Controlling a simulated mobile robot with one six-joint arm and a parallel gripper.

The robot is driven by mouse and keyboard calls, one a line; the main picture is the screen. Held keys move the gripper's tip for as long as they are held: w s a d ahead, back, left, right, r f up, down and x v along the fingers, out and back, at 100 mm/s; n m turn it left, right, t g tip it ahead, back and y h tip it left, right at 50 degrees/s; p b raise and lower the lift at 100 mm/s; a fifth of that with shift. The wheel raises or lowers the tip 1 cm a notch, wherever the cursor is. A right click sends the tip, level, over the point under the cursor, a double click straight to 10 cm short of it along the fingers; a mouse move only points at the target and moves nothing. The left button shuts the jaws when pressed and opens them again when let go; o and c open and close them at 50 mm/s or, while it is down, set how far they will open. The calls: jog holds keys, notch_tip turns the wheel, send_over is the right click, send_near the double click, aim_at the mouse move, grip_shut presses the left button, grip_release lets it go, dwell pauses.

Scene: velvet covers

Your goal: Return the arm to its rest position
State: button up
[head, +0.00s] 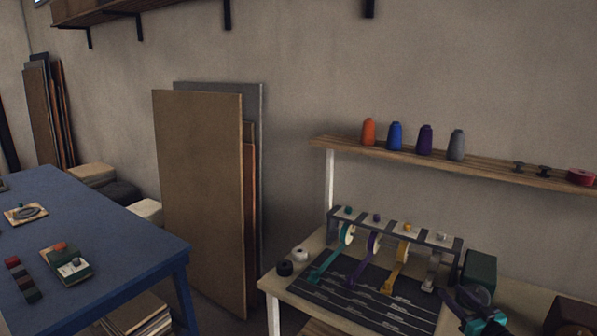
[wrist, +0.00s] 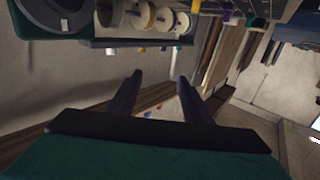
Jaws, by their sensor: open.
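My gripper (wrist: 160,77) shows in the wrist view as two dark fingers, spread apart with nothing between them. A dark bar joins them at the base, with a green surface below it. The fingers point toward the wall and shelf area, clear of any object. The wrist picture looks turned over, with items along its top edge. In the head view, a dark and teal shape at the lower right, beside the ribbon rack (head: 395,226), may be part of my arm; I cannot tell its pose there.
A pale bench (head: 268,285) carries the rack, a dark mat (head: 350,300) and a dark green box (head: 479,268). A shelf (head: 440,165) above holds several thread cones. A blue table (head: 110,235) stands left, with boards (head: 198,190) leaning on the wall between.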

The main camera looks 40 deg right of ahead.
jog(key=w+a+f+n+t+y+b, duration=0.1)
jog(key=w+a+f+y, duration=0.4)
jog(key=w+a, duration=0.95)
jog(key=w+a+f+n+y+b, duration=0.25)
jog(key=w+a+f, duration=0.35)
jog(key=w+a, duration=0.85)
jog(key=w+a+f+m+g+b, duration=0.1)
jog(key=w+a+f, duration=0.5)
jog(key=a+f, duration=0.3)
jog(key=w+a+f+m+g+b, duration=0.1)
jog(key=w+a+f+m+g, duration=0.1)
jog(key=w+a+f, duration=0.65)
jog(key=s+a+f+g+h+b, duration=0.1)
jog(key=s+a+f+g+h, duration=0.2)
jog(key=s+a+f+g, duration=0.95)
jog(key=s+a+f+n+g, duration=0.1)
jog(key=s+a+f+g, duration=0.1)
jog(key=s, duration=0.8)
jog(key=s+a+f+n+g+y, duration=0.1)
jog(key=s+a+f+g, duration=0.1)
jog(key=s, duration=0.9)
jog(key=s+a+f+n+g+y, duration=0.1)
jog(key=s+a+f+n+g, duration=0.1)
jog(key=s, duration=0.8)
jog(key=a+f+g, duration=0.1)
jog(key=a+g, duration=0.1)
jog(key=a, duration=0.1)
jog(key=shift+s, duration=0.35)
